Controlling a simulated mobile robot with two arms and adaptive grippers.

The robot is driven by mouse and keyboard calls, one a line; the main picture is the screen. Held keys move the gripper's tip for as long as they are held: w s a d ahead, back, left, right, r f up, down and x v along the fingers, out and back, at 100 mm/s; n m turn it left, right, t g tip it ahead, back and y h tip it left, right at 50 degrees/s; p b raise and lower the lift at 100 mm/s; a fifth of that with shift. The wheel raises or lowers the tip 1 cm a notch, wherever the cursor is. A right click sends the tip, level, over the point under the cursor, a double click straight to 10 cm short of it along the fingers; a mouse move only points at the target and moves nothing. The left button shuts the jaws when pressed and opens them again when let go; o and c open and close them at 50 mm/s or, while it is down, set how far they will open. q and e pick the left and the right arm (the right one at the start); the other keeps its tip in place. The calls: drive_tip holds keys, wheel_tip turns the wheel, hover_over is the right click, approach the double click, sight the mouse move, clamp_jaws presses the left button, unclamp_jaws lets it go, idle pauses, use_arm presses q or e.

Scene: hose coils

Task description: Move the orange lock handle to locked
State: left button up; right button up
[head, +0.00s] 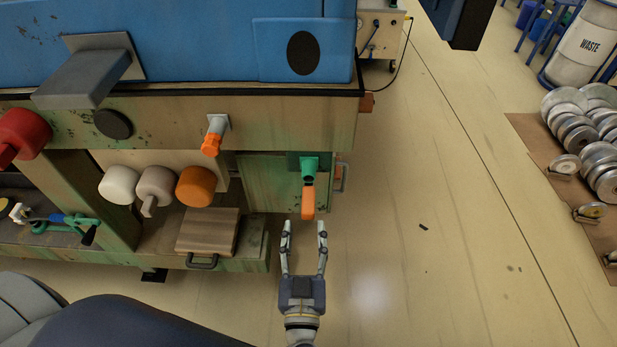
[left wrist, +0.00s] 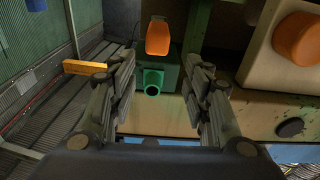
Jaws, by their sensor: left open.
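The orange lock handle (head: 308,203) hangs down from a green mount (head: 308,161) on the lower right front of the machine. My left gripper (head: 304,228) is open and empty just below and in front of it in the head view, fingers pointing toward it. In the left wrist view the orange handle (left wrist: 158,38) and the green mount (left wrist: 153,82) show between and beyond the open fingers. I cannot tell exactly how far the fingertips are from the handle; no contact shows. My right gripper is not in view.
Another orange lever (head: 211,144) on a grey mount sits up and left on the machine (head: 250,115). Round white, pinkish and orange knobs (head: 195,186) are left of the handle, above a wooden drawer block (head: 207,231). Open floor (head: 430,200) lies to the right.

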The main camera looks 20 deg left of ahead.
use_arm(q)
drive_tip(key=p, duration=0.2)
approach(309, 185)
drive_tip(key=shift+g, duration=0.3)
drive_tip(key=x, duration=0.6)
drive_tip(key=shift+r, duration=0.25)
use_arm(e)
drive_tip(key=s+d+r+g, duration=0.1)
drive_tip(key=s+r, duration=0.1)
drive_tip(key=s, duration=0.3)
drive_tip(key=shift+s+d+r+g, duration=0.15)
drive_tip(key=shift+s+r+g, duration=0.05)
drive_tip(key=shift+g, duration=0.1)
use_arm(q)
clamp_jaws()
